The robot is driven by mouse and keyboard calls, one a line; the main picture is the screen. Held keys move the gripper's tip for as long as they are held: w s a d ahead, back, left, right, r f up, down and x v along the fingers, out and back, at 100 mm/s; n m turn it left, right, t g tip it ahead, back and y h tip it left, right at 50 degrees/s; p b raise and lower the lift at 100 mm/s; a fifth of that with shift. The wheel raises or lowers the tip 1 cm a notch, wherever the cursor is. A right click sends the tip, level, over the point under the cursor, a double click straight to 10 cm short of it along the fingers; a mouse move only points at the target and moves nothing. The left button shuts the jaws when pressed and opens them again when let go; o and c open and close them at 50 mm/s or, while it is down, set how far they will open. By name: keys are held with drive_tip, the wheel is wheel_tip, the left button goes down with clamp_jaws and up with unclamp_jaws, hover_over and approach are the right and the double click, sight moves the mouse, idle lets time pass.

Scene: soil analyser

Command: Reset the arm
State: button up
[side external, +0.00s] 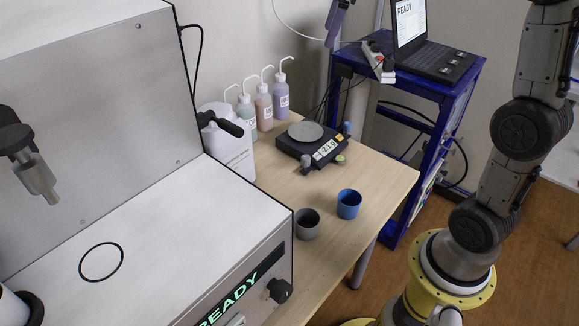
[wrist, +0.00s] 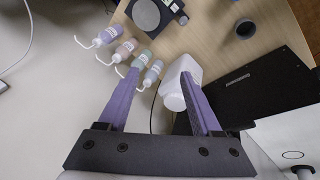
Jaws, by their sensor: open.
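My gripper (wrist: 159,75) is open in the wrist view, its two purple fingers spread apart with nothing held. Beyond the fingers, the wash bottles and a white jug (wrist: 182,82) show, but the fingers hold none of them. In the side view only a purple finger part (side external: 338,20) shows at the top edge, high above the table beside the wall. My arm's lower links stand at the right of the side view; the rest of the arm is out of frame.
The analyser (side external: 150,215) reads READY at left. A scale (side external: 312,150), several wash bottles (side external: 281,97), a jug (side external: 232,150), a grey cup (side external: 307,224) and a blue cup (side external: 348,204) stand on the wooden table (side external: 385,172). A blue cart (side external: 455,85) carries a laptop (side external: 430,50).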

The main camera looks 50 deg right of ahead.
drive_tip(key=s+a+r+t, duration=0.1)
drive_tip(key=s+a+r, duration=0.1)
drive_tip(key=s+a, duration=0.7)
drive_tip(key=s+a+f+m+y, duration=0.1)
drive_tip(key=s+a+f+m, duration=0.2)
drive_tip(key=s+f+m, duration=0.4)
drive_tip(key=shift+s+a+f+t, duration=0.15)
drive_tip(key=shift+s+f+t, duration=0.15)
drive_tip(key=shift+s+f, duration=3.65)
drive_tip(key=shift+v, duration=0.95)
